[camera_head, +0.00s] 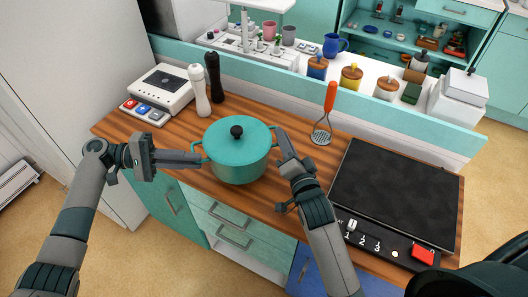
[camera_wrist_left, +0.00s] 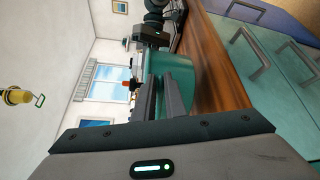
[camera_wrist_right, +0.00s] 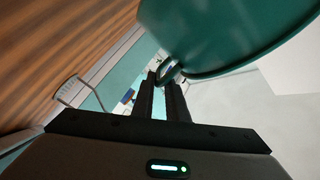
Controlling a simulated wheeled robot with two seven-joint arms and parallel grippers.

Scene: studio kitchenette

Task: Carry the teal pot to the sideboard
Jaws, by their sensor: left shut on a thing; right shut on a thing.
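The teal pot (camera_head: 238,163), with its lid on and a black knob, is upright at the front of the wooden counter (camera_head: 290,135). Whether it touches the counter cannot be told. My left gripper (camera_head: 198,159) is shut on the pot's left handle; the pot also shows in the left wrist view (camera_wrist_left: 178,75). My right gripper (camera_head: 283,150) is shut on the right handle, which shows between the fingers in the right wrist view (camera_wrist_right: 170,73) below the pot's side (camera_wrist_right: 215,35). No sideboard can be clearly identified.
White and black mills (camera_head: 199,92) and a white scale-like device (camera_head: 162,90) stand behind the pot. A raised ledge (camera_head: 440,130) with jars runs behind the counter.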

